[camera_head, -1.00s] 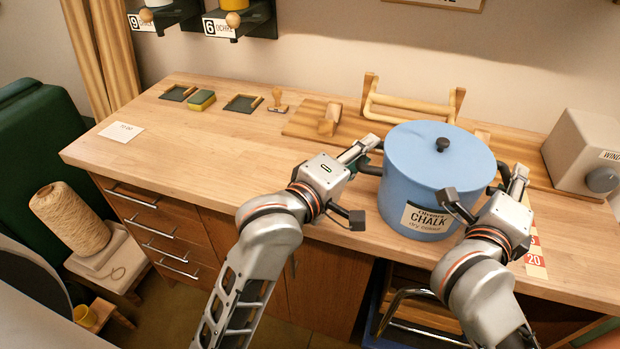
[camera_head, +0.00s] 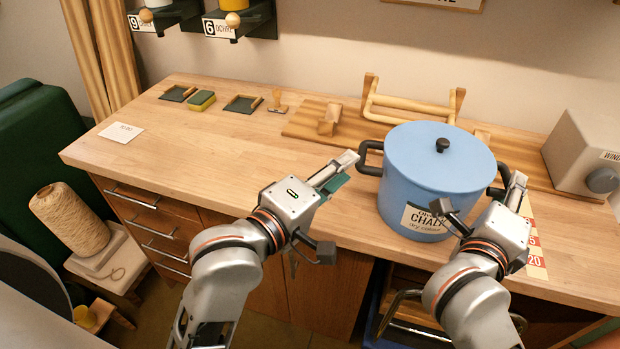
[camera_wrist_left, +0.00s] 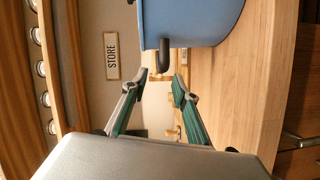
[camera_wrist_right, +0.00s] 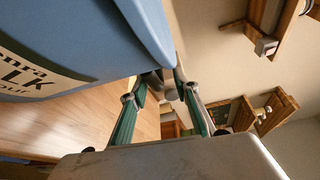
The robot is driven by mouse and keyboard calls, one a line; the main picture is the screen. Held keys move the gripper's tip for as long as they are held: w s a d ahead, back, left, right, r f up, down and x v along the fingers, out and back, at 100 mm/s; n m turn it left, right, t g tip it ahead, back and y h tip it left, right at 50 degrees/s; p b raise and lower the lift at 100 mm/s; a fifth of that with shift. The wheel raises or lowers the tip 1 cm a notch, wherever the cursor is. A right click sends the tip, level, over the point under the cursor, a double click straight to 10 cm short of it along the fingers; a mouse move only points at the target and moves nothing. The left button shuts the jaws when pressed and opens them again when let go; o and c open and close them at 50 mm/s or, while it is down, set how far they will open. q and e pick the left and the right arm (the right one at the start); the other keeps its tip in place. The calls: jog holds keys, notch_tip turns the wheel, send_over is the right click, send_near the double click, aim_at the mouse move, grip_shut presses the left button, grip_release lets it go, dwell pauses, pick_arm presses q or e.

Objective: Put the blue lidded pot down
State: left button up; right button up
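The blue lidded pot (camera_head: 408,185) stands upright on the wooden worktop (camera_head: 235,155), near its front edge. Its lid with a dark knob is on, and its label reads CHALK. My left gripper (camera_head: 345,168) is open and empty, just left of the pot's left handle (camera_head: 369,158). The left wrist view shows that handle (camera_wrist_left: 163,56) ahead of the parted fingers, clear of them. My right gripper (camera_head: 515,188) is at the right handle (camera_head: 503,175). In the right wrist view its fingers (camera_wrist_right: 162,80) are apart, with dark handle parts between or just beyond them; contact is unclear.
A wooden rack (camera_head: 412,105) stands behind the pot, and a grey box with a knob (camera_head: 585,152) stands to the right. A numbered strip (camera_head: 533,240) lies right of the pot. The worktop's left middle is clear.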

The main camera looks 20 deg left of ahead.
jog(key=f+v, duration=0.1)
jog(key=v, duration=0.8)
jog(key=shift+s+a+r, duration=0.15)
jog(key=shift+r, duration=0.35)
